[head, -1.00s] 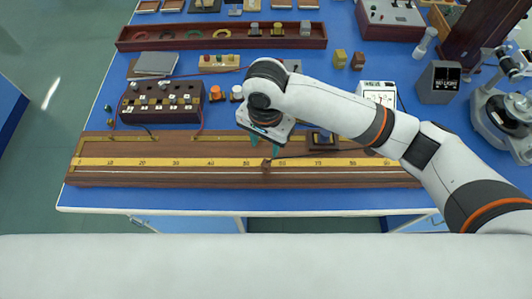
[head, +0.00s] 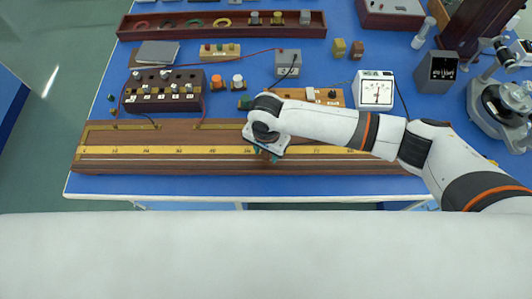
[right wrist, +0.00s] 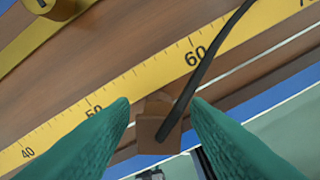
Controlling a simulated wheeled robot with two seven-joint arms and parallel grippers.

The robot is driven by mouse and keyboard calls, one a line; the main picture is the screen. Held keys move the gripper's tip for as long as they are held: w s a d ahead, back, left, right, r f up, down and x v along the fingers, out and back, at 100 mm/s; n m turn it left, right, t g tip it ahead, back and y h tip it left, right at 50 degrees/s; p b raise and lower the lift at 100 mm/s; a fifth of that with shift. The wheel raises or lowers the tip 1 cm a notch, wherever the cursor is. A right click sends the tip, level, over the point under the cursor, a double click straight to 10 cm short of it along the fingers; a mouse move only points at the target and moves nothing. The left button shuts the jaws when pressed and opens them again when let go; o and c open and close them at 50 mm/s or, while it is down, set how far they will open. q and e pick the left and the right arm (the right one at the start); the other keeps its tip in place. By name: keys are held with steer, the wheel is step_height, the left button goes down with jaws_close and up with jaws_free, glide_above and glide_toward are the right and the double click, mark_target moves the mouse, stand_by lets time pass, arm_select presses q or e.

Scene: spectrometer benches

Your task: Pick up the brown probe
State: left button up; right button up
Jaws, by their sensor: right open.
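The brown probe (right wrist: 157,128) is a small brown block with a dark cable running up and right from it, in the right wrist view. It sits at the ruler's near edge, between the 50 and 60 marks. My right gripper (right wrist: 160,104) is open, with one teal finger on each side of the probe. Gaps seem to show between the fingers and the block. In the head view, my right gripper (head: 265,154) is low over the long wooden board (head: 170,165) and mostly hides the probe. My left gripper is not in view.
A dark box with terminals (head: 164,97) and a white meter (head: 375,90) stand behind the board. A long red-brown tray (head: 180,30) lies at the back. Thin wires cross the blue bench. The strip in front of the board (head: 165,187) is clear.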

jaws_close()
steer(key=shift+r, duration=0.1)
